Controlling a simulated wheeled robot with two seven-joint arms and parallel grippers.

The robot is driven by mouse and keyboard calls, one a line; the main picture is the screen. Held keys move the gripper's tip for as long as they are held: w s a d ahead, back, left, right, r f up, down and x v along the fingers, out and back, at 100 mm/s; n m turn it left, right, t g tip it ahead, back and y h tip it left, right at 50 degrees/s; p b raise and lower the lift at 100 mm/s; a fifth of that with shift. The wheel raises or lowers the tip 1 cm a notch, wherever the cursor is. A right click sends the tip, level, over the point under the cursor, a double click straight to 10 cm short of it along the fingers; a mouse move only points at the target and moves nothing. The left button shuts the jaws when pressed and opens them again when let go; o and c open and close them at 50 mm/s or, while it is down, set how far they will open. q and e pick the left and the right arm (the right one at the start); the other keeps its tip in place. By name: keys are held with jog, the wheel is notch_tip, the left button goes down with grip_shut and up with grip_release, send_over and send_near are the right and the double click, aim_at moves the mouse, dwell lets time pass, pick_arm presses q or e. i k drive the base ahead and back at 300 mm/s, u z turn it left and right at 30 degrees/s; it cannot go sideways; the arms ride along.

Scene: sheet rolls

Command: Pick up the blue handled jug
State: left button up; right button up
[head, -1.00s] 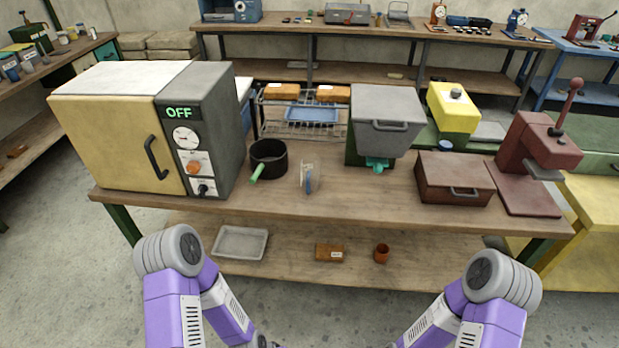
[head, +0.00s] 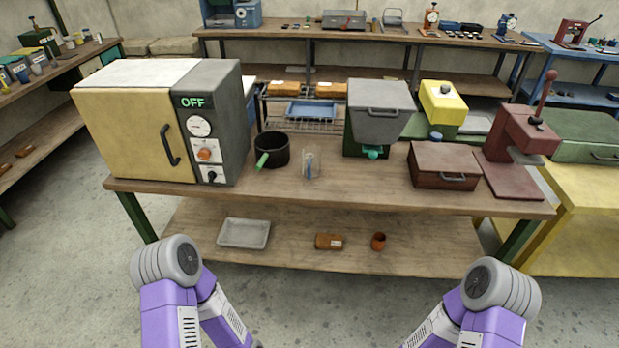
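A small clear jug with a blue handle (head: 310,165) stands upright on the wooden workbench (head: 345,190), near its front edge. It is right of a black pot with a green handle (head: 272,151) and left of the grey and green hopper machine. My two purple arms reach in from the bottom left and bottom right. Both grippers are below the picture's lower edge, so their state is hidden. Neither arm is near the jug.
A yellow and grey oven (head: 140,125) reading OFF stands at left. A grey hopper (head: 380,110), a brown box (head: 444,165) and a red press (head: 515,150) stand at right.

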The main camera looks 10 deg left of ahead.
aim_at(311, 153)
jog(key=k, duration=0.8)
jog(key=u, duration=1.05)
jog(key=i, duration=1.65)
jog(key=z, duration=0.6)
